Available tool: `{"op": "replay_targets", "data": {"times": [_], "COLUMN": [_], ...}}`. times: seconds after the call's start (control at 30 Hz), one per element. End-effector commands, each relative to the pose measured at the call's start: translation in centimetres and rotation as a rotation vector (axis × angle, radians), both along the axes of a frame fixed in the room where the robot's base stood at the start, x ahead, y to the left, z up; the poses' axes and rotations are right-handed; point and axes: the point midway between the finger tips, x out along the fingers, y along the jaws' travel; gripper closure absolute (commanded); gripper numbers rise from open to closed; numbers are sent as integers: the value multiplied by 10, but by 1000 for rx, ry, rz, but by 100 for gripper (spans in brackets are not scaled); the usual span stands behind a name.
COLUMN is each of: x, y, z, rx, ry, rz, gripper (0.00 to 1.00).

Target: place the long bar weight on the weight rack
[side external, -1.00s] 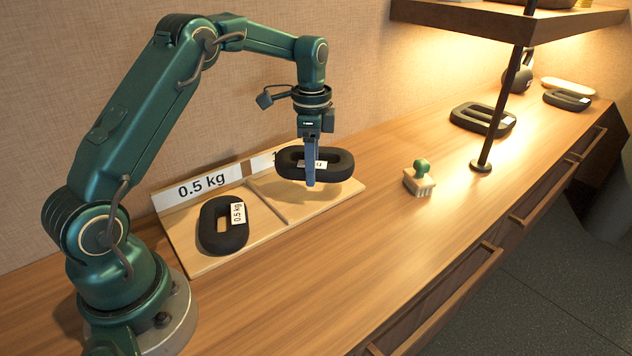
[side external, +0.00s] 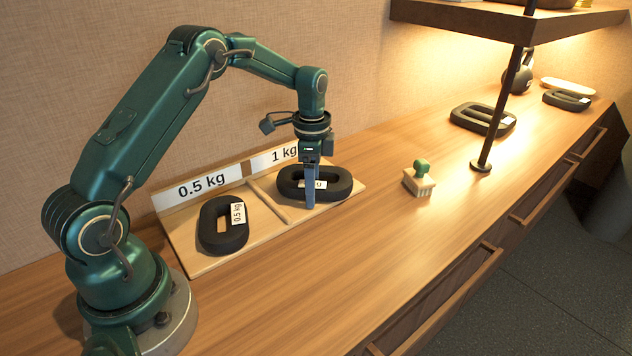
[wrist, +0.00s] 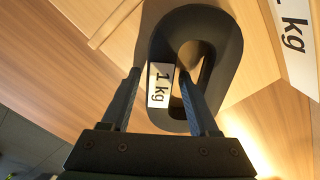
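The weight in my gripper is a long black ring (side external: 343,183) with a white label; the wrist view (wrist: 226,40) shows "1 kg" on it. It lies flat in or just over the right compartment of the wooden weight rack (side external: 212,263), in front of the "1 kg" sign (side external: 272,158). I cannot tell whether it fully touches the rack floor. My gripper (side external: 311,200) points down at it. In the wrist view its fingers (wrist: 160,85) straddle one long side of the ring, one outside and one in the hole, and appear closed on it.
A black 0.5 kg weight (side external: 210,238) lies in the left compartment, beyond a thin divider (side external: 268,200). A small green-handled brush (side external: 420,180) stands right of the rack. A black post (side external: 497,118), another black ring weight (side external: 467,120) and a kettlebell (side external: 518,78) are farther right.

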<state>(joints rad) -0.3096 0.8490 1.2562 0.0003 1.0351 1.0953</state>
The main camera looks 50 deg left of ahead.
Motion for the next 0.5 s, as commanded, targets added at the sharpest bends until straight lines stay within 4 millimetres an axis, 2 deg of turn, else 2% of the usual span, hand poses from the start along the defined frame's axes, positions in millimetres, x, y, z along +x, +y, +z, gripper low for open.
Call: {"op": "replay_targets", "data": {"times": [0.37, 0.5], "x": [0, 1], "y": [0, 0], "z": [2, 17], "rx": [0, 1], "ry": [0, -4], "rz": [0, 0], "gripper": [28, 28]}}
